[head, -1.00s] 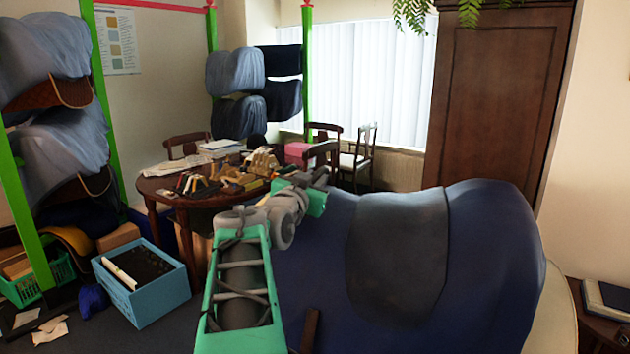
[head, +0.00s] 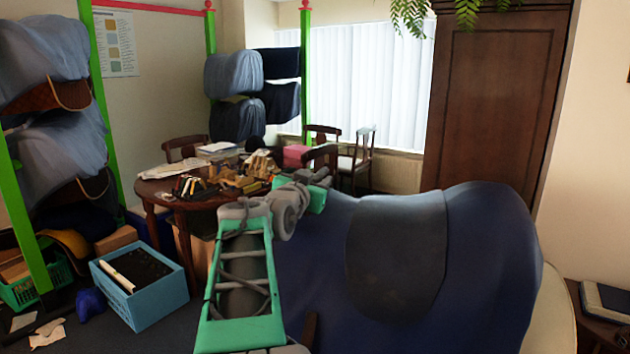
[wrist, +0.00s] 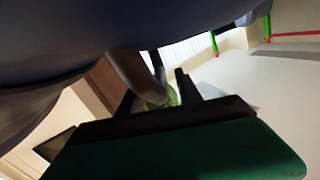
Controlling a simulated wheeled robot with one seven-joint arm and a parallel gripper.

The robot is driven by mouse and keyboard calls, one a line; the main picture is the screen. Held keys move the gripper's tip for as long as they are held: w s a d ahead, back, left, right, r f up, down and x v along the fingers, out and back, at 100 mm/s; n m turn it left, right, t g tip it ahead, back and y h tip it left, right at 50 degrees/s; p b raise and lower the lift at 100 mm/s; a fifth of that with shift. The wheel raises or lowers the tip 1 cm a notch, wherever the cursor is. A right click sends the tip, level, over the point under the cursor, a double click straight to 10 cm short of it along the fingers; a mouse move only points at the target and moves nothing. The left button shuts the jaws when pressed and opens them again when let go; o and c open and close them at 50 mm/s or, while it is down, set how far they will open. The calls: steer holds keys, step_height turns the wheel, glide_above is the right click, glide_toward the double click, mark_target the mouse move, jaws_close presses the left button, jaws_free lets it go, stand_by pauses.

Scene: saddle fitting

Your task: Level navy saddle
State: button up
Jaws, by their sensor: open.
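The navy saddle (head: 480,290) fills the right foreground of the head view, with a grey-blue panel (head: 400,250) draped over its top. My arm reaches along its left side to the far side, and the saddle hides my gripper's tips there. In the wrist view, a large dark blue underside (wrist: 60,30), likely the saddle's, hangs across the top. My gripper (wrist: 168,85) is open, with its dark fingers below that underside. A grey curved bar or strap (wrist: 130,72) hangs close to the left finger. I cannot tell whether they touch.
A round table (head: 180,200) covered with tools stands behind my arm, with chairs (head: 355,160) beyond it. A blue crate (head: 145,300) stands on the floor at left, beside a green rack post (head: 30,230). A tall wooden cabinet (head: 495,110) stands behind the saddle.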

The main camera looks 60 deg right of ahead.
steer(key=b, duration=0.2)
glide_above(304, 218)
steer(key=shift+r, duration=0.15)
steer(key=shift+s+a, duration=0.1)
steer(key=shift+a, duration=0.1)
